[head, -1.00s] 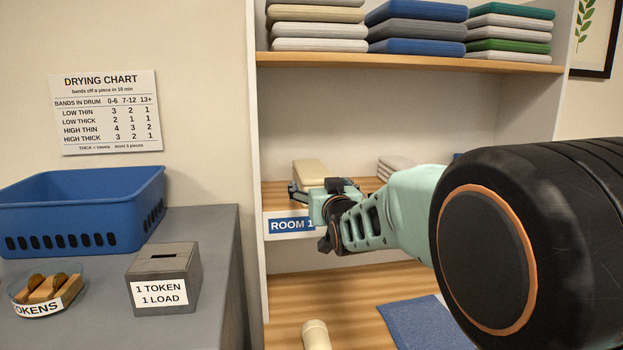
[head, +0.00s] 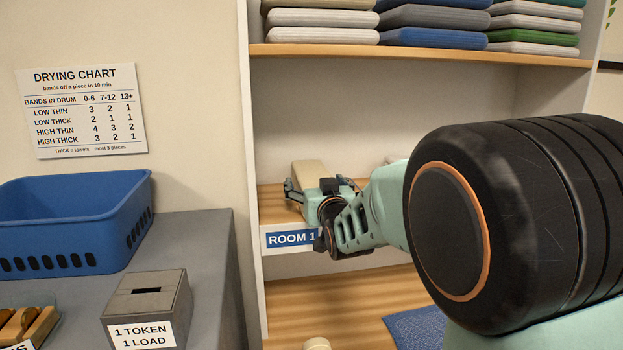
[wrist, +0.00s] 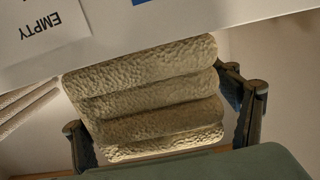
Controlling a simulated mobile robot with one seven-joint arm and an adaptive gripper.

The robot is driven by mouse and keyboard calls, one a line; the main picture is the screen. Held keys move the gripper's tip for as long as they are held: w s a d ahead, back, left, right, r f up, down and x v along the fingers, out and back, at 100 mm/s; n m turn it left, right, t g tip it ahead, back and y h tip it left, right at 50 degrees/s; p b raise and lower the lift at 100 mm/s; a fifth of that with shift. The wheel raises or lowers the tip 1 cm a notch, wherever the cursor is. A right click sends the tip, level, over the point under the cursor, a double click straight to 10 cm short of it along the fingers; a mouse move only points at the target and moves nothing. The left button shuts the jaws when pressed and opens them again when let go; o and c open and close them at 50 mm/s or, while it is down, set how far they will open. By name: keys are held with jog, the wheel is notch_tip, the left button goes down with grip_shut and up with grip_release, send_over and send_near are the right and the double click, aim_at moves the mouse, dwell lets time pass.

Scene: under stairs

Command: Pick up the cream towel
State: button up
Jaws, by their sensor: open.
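The cream towel (head: 308,172) lies on the shelf marked ROOM 1. In the wrist view the towel (wrist: 150,105) is a thick, bumpy-textured bundle with several rounded layers. My gripper (head: 321,186) is at the front of this shelf, at the near end of the towel. In the wrist view its open fingers stand on either side of the towel, one at the left and one at the right. I cannot tell whether either finger touches it. My gripper hides the towel's near part in the head view.
A ROOM 1 label (head: 291,238) is on the shelf's front edge. Folded stacks fill the upper shelf (head: 420,50). A blue basket (head: 75,220) and a token box (head: 147,305) stand on the grey counter at left. An EMPTY sign (wrist: 45,28) shows in the wrist view.

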jog(key=shift+w, duration=0.2)
jog(key=shift+s, duration=0.15)
jog(key=shift+c, duration=0.7)
jog(key=c, duration=1.1)
jog(key=shift+r, duration=0.1)
